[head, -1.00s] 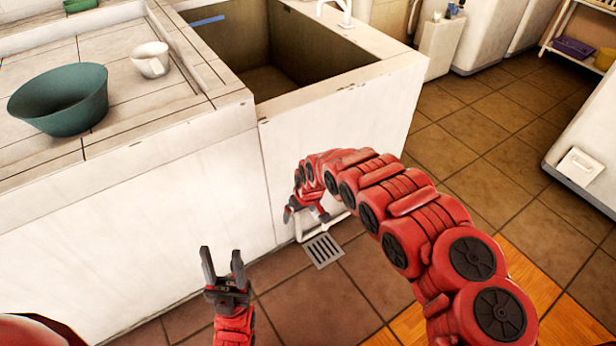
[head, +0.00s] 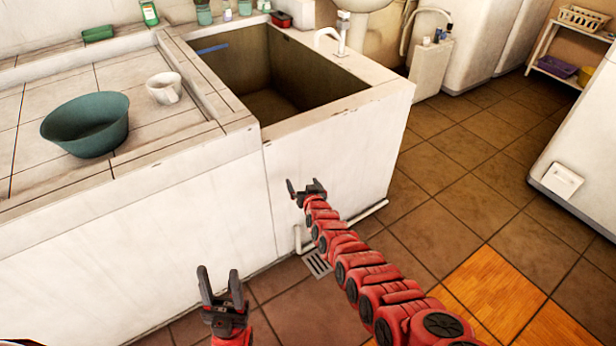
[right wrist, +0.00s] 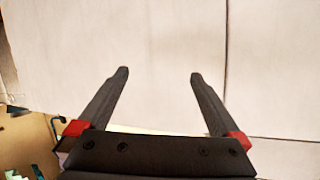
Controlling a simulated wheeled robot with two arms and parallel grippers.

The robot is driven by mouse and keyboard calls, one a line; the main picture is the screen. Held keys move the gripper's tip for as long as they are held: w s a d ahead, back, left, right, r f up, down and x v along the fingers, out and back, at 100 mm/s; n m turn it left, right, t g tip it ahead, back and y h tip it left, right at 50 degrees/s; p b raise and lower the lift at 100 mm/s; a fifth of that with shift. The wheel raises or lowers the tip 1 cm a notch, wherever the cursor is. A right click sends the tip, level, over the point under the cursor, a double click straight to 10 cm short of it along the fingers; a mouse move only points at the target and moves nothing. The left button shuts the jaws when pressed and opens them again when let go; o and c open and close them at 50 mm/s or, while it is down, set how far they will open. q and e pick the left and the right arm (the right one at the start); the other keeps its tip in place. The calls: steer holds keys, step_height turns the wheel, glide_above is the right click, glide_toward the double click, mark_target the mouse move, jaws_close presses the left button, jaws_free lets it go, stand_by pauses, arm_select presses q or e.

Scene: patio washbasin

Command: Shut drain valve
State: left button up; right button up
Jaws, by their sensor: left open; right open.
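A white drain pipe (head: 340,229) runs low along the front of the washbasin (head: 335,150) and bends down by a floor grate (head: 318,265). I cannot make out a separate valve handle on it; my right arm covers part of the pipe. My right gripper (head: 305,185) is open and empty, above the pipe by the basin's front wall. In the right wrist view its spread fingers (right wrist: 158,75) face the bare white wall, with nothing between them. My left gripper (head: 219,274) is open and empty, lower left, in front of the white counter.
A green bowl (head: 86,125) and a white cup (head: 164,88) stand on the tiled counter (head: 150,125). A white tap (head: 334,35) rises at the basin's edge. A white appliance (head: 580,165) stands at the right. The brown tiled floor (head: 470,185) between is clear.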

steer(key=shift+w+d+r+t, duration=0.15)
steer(key=shift+d+r+t, duration=0.35)
steer(key=shift+d+r, duration=0.3)
